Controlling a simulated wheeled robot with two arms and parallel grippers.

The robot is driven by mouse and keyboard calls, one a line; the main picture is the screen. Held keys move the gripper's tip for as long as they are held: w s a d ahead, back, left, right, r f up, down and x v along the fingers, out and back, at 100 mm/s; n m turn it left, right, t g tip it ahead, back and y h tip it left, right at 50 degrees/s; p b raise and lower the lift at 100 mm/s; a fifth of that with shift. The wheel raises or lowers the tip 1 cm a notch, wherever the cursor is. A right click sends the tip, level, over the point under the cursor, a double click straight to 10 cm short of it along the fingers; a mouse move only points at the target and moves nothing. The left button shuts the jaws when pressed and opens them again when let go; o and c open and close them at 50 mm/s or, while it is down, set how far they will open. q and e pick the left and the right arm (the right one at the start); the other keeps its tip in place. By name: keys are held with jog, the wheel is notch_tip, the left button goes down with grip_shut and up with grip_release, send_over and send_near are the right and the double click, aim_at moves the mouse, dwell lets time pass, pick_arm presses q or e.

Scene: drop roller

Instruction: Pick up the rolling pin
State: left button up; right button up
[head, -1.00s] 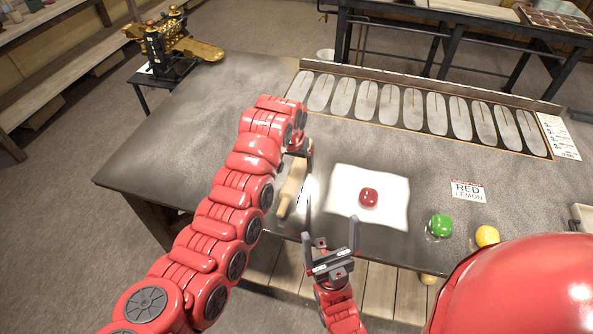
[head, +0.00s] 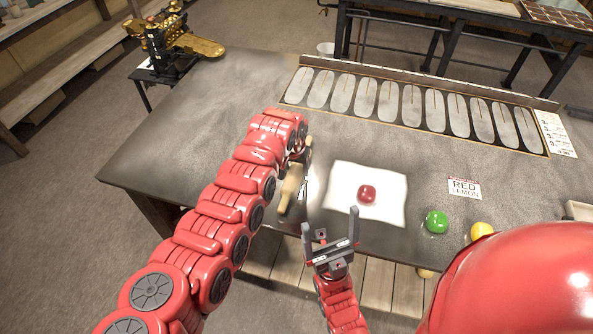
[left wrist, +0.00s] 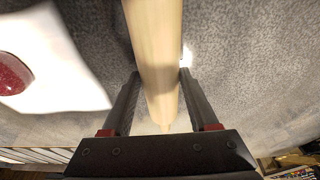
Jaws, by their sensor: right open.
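The rolling pin (head: 290,190) is pale wood and lies on the dark table, left of the white sheet; my left arm hides part of it in the head view. In the left wrist view the pin (left wrist: 158,60) runs lengthwise between the two fingers of my left gripper (left wrist: 157,85). Those fingers stand apart, one on each side of the pin, with a gap at the left finger; the right finger looks very near it. My right gripper (head: 331,238) is open and empty at the table's front edge, below the white sheet.
A red ball (head: 367,194) sits on the white sheet (head: 345,180). A green ball (head: 437,222) and a yellow ball (head: 482,231) are to the right, near a RED LEMON card (head: 464,188). A tray of oval moulds (head: 410,105) lies at the back. The table's left part is clear.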

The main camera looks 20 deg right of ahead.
pick_arm(q)
grip_shut()
jog(key=shift+r, duration=0.1)
